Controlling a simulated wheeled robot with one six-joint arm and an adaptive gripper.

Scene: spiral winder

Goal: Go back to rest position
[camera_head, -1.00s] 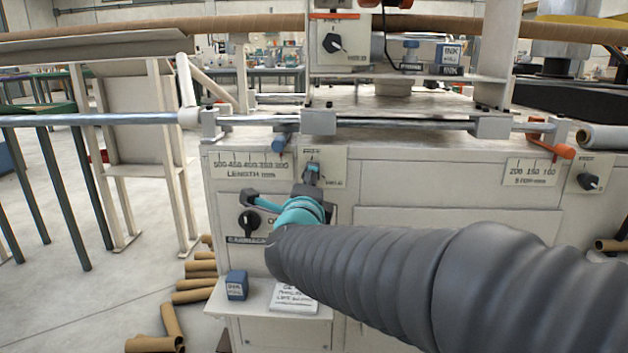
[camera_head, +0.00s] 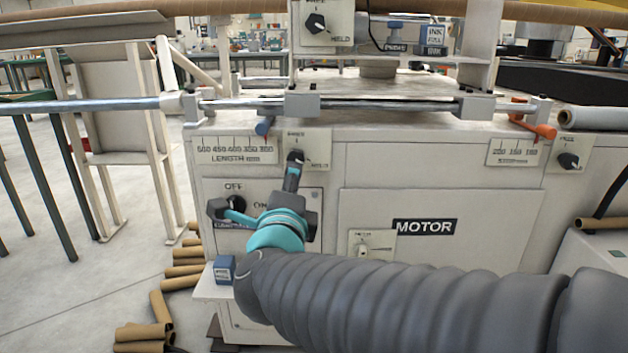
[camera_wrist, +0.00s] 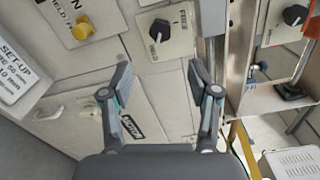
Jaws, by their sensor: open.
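My gripper (camera_head: 255,183) is open and empty in front of the winder's front face, at the left end of my dark ribbed arm. One finger points up at the knob plate below the rail, and the other points left near the OFF/ON switch plate (camera_head: 232,187). From this view I cannot tell whether either finger touches a plate. In the wrist view, both fingers of my gripper (camera_wrist: 160,75) stand wide apart with nothing between them. A black knob (camera_wrist: 160,31) on a plate shows beyond them.
The winder body (camera_head: 300,227) fills the middle, with a MOTOR panel (camera_head: 425,227) at right. A metal rail (camera_head: 380,106) runs above. A blue ink box (camera_head: 224,268) stands on a low shelf. Cardboard tubes (camera_head: 142,333) lie on the floor at left. Open floor lies further left.

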